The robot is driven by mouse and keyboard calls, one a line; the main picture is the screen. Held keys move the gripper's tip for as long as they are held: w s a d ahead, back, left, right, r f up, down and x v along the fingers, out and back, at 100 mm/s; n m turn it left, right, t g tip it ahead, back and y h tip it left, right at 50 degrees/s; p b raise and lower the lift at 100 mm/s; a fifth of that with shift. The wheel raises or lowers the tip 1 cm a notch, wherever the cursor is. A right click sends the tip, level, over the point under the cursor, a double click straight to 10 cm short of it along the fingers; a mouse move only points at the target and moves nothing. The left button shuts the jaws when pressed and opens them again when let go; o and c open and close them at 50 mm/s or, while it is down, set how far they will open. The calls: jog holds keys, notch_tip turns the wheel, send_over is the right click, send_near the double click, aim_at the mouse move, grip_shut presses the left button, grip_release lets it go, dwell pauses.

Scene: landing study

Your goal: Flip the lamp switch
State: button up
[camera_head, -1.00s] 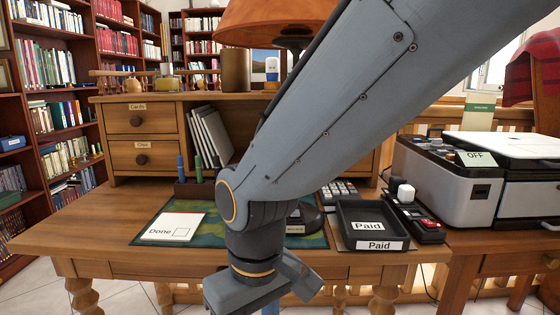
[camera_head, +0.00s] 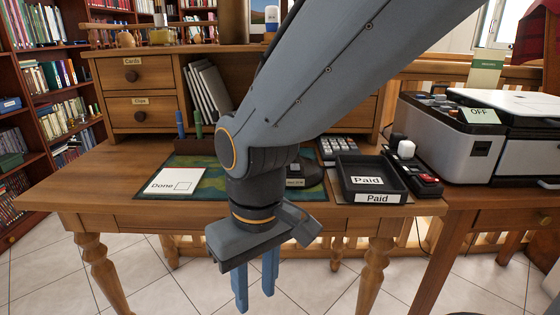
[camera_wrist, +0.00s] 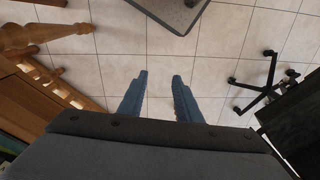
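My gripper (camera_head: 255,300) hangs in front of the desk's front edge, below the desktop in the picture. Its two blue fingers point down, apart, with nothing between them; the wrist view also shows the gripper (camera_wrist: 159,75) open over the tiled floor. The lamp's orange shade is not in view now, and its stem is not visible behind my arm. No switch marked as the lamp's can be made out. A dark rounded object (camera_head: 312,173) with a small label is partly hidden behind my wrist. A black power strip (camera_head: 424,181) with a red-lit part lies at the desk's right.
A black tray (camera_head: 374,184) marked Paid, a Done card (camera_head: 172,183) and a calculator (camera_head: 340,148) are on the desk (camera_head: 100,190). A printer (camera_head: 450,135) marked OFF stands at right. The wrist view shows a wheeled chair base (camera_wrist: 262,85) and open floor.

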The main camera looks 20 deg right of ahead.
dwell(0.4)
grip_shut()
jog(key=shift+a, duration=0.1)
dwell(0.4)
